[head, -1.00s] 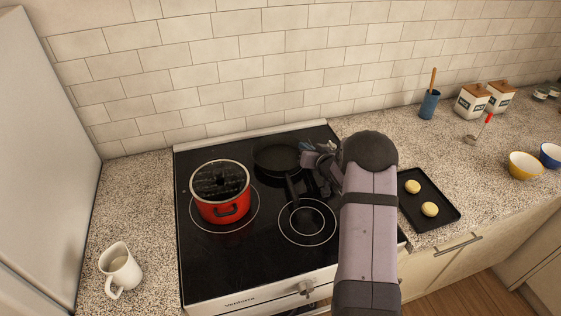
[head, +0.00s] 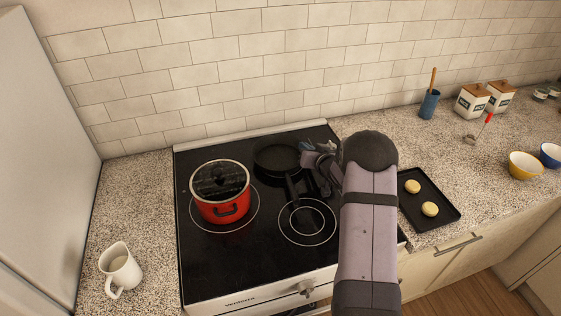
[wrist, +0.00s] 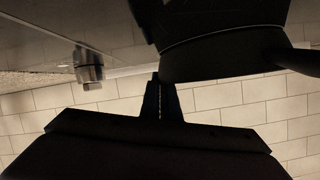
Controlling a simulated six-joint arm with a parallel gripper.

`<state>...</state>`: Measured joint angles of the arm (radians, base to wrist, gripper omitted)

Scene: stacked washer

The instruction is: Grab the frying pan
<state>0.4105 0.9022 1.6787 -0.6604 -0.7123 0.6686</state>
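The black frying pan (head: 277,158) sits on the back right burner of the stove. Its handle (head: 292,190) points toward the front of the stove. My gripper (head: 320,180) is low over the stove, just right of the pan and its handle. My forearm hides part of it, and I cannot tell whether it touches the handle. In the wrist view, the dark gripper (wrist: 160,97) shows as a narrow shape in the middle. A dark rounded body, probably the pan (wrist: 225,52), fills the upper right there. The finger gap cannot be made out.
A red pot (head: 221,205) with a dark lid stands on the stove left of the pan. A black tray (head: 428,218) with two round pale items lies right of my arm. A white mug (head: 120,268) stands on the left counter. The tiled wall rises behind the stove.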

